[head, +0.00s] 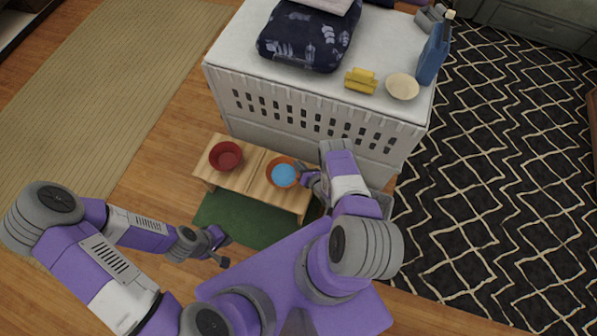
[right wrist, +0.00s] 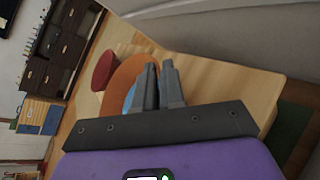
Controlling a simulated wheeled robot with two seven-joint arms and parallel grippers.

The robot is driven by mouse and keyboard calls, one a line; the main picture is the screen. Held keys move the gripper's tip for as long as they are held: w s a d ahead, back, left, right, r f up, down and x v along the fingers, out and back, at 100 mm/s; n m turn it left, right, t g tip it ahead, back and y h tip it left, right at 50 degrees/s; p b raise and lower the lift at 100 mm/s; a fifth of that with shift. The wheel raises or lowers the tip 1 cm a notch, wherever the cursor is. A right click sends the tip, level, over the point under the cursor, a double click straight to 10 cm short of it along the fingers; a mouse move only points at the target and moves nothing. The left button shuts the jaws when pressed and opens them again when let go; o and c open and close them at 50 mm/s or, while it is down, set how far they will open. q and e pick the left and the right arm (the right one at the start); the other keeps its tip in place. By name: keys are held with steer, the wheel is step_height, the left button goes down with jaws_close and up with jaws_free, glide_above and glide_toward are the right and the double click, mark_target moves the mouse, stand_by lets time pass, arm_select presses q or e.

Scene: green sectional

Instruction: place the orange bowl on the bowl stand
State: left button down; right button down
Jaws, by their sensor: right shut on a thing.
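The bowl stand (head: 243,181) is a low wooden bench with two top panels. The orange bowl (head: 270,165) is over its right panel, and a round blue surface shows inside the bowl. In the right wrist view the orange bowl (right wrist: 127,72) is partly hidden behind the fingers. My right gripper (head: 302,174), also in the right wrist view (right wrist: 158,85), is shut on the orange bowl's rim at its right side. I cannot tell whether the bowl touches the stand. My left gripper (head: 226,250) is open and empty, in front of the stand.
A red bowl (head: 226,156) sits on the stand's left panel. A white perforated cabinet (head: 310,118) stands right behind, carrying a dark patterned cushion (head: 308,38), a yellow item (head: 361,80), a cream bowl (head: 402,86) and a blue bottle (head: 432,57). A green mat (head: 238,219) lies below.

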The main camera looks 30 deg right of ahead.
step_height(320, 180, down, 4)
steer(key=shift+r+b, duration=0.1)
steer(key=shift+b, duration=0.95)
steer(key=shift+r, duration=0.1)
steer(key=c, duration=1.2)
jaws_free()
steer(key=shift+c, duration=0.2)
